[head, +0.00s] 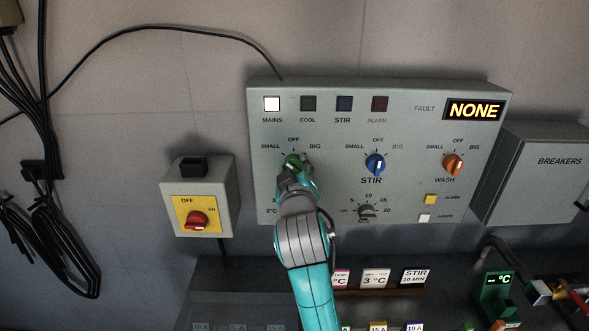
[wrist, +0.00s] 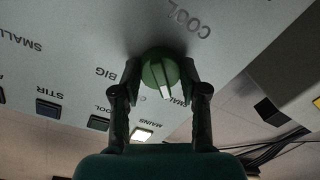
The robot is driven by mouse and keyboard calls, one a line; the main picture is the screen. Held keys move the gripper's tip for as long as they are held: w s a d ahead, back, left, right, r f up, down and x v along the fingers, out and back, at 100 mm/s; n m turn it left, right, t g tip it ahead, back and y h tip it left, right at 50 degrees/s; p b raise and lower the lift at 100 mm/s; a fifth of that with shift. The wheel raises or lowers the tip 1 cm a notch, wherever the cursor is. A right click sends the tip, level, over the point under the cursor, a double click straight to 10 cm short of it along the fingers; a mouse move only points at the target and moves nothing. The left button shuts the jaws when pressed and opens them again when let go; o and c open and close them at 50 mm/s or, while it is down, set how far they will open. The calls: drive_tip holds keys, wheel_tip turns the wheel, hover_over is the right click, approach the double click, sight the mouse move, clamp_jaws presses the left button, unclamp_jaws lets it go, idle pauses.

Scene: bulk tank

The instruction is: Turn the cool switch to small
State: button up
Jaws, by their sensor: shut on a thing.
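The cool switch is a green knob (head: 293,160) on the grey control panel (head: 400,110), below the labels SMALL, OFF and BIG. My gripper (head: 296,171) covers its lower part and its COOL label in the head view. In the wrist view, turned over, the green knob (wrist: 160,70) sits between the two fingers of my gripper (wrist: 161,78), which are shut on its sides. Its white pointer line slants down and right there, toward the SMALL label. The cool lamp (head: 308,104) is dark green and unlit; the mains lamp (head: 272,104) is lit white.
The blue stir knob (head: 375,164) and orange wash knob (head: 453,164) are to the right. A grey dial (head: 367,212) sits below. The fault display (head: 474,110) reads NONE.

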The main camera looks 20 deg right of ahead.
drive_tip(key=shift+n, duration=0.5)
drive_tip(key=o, duration=1.2)
drive_tip(key=shift+c, duration=0.2)
drive_tip(key=v, duration=1.2)
